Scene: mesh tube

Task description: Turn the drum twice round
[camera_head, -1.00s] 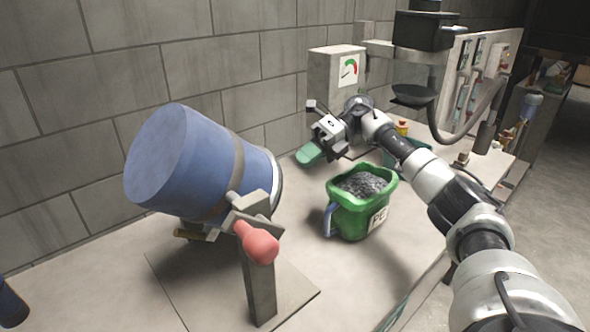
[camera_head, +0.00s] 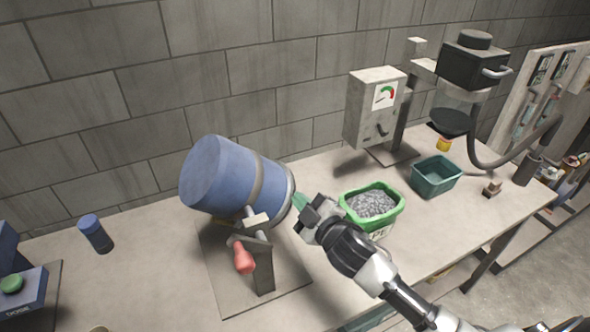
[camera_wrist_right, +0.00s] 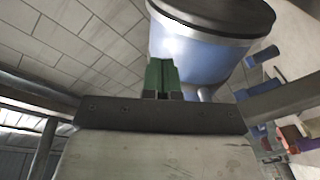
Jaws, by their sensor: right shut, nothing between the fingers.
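The blue drum (camera_head: 222,178) lies tilted on a stand at the back, with a grey band round it and a pale rim at its right end. A crank with a red handle (camera_head: 243,257) sits on the stand's near side. My right gripper (camera_head: 300,202) is beside the drum's right end, its green fingers shut and empty. In the right wrist view the shut green fingers (camera_wrist_right: 162,77) show before the drum's bluish body (camera_wrist_right: 200,55) and dark rim. I cannot tell whether they touch it. My left gripper is not in view.
Behind are a gauge box (camera_head: 376,105) and a teal bin (camera_head: 436,176). A blue bottle (camera_head: 95,234) and a green-button box (camera_head: 20,292) are at the left.

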